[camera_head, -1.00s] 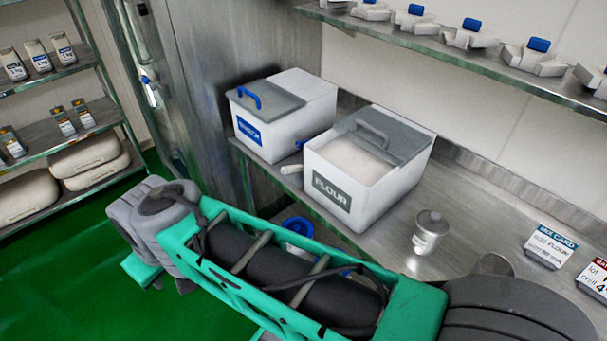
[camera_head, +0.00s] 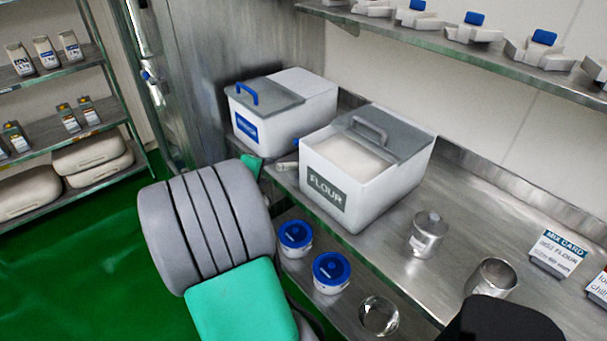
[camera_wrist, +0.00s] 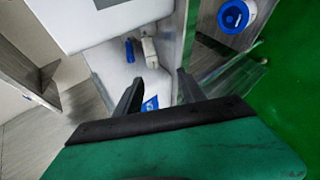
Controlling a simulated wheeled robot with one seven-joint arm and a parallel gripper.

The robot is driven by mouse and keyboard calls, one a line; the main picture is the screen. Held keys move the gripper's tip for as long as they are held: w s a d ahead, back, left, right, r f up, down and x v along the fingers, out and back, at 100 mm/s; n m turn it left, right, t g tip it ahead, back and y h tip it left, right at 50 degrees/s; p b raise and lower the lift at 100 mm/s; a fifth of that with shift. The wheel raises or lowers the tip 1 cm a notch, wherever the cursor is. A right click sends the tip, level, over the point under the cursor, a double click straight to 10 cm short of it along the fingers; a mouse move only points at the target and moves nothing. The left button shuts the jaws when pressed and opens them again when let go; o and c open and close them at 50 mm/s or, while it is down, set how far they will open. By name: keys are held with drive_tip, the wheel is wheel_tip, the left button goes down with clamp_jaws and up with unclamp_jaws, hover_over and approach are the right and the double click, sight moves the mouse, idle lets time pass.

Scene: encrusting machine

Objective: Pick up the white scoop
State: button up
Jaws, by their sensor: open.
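The white scoop (camera_head: 287,163) shows only in part on the steel counter, in the gap between the two white bins, with my arm close in front of it. In the wrist view, the white scoop (camera_wrist: 149,52) is a small pale piece beside a blue piece (camera_wrist: 130,50). It appears just beyond the fingertips, between their lines. My gripper (camera_wrist: 159,78) is open, with nothing between its two dark fingers. In the head view my arm mostly hides the gripper.
The flour bin (camera_head: 325,190) stands right of the scoop and the blue-labelled bin (camera_head: 290,138) behind left. A metal shaker (camera_head: 427,236) and metal cup (camera_head: 493,277) stand on the counter. Blue-lidded tubs (camera_head: 331,272) sit on the lower shelf.

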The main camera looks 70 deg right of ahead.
sight(286, 168)
drive_tip(key=shift+n+g+h, duration=0.3)
drive_tip(key=shift+g+h, duration=0.2)
drive_tip(key=s+d, duration=0.1)
drive_tip(key=d, duration=0.1)
drive_tip(key=s+d+f, duration=0.1)
drive_tip(key=s+d, duration=0.1)
drive_tip(key=shift+s, duration=0.2)
drive_tip(key=x, duration=0.3)
drive_tip(key=p+x, duration=0.1)
drive_tip(key=x, duration=0.2)
drive_tip(key=shift+w+d+f, duration=0.15)
drive_tip(key=shift+d+f, duration=0.05)
drive_tip(key=shift+f, duration=0.3)
drive_tip(key=shift+a, duration=0.1)
clamp_jaws()
